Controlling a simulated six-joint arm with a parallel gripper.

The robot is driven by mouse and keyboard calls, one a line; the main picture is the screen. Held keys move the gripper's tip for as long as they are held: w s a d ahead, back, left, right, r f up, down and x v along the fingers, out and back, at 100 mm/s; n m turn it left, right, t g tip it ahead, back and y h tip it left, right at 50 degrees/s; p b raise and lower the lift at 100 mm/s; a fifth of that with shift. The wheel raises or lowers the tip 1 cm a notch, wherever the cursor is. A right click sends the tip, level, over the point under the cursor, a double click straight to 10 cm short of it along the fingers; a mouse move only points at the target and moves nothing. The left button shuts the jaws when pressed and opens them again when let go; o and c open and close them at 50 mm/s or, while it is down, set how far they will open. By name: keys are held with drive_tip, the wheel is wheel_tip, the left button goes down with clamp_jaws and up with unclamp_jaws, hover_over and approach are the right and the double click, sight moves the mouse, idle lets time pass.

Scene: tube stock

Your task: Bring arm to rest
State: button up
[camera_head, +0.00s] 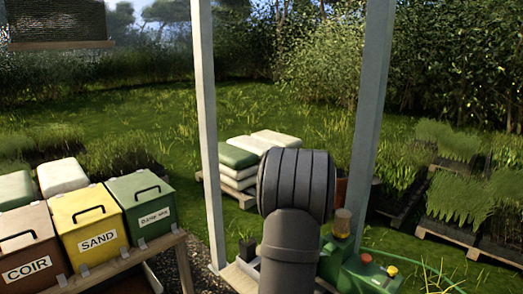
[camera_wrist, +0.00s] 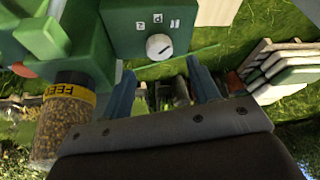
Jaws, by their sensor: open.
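My gripper (camera_wrist: 163,82) shows in the wrist view, with its two blue-grey fingers spread apart and nothing visible gripped between them. In the head view my thick dark grey arm rises in the middle foreground, and the gripper itself is hidden there. A green machine (camera_head: 358,268) with red and yellow buttons stands just right of my arm. In the wrist view a green box with a white dial (camera_wrist: 158,46) lies beyond the fingers. A jar of brown pellets with a yellow label (camera_wrist: 68,115) is left of the fingers.
Coir (camera_head: 29,250), sand (camera_head: 92,222) and green (camera_head: 143,205) bins stand on a wooden bench at left. Two grey posts (camera_head: 208,130) (camera_head: 370,110) flank my arm. Stacked sacks (camera_head: 238,172) lie behind it. Plant pallets (camera_head: 450,235) stand at right. Open grass lies beyond.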

drive_tip(key=shift+v, duration=1.35)
drive_tip(key=shift+o, duration=0.2)
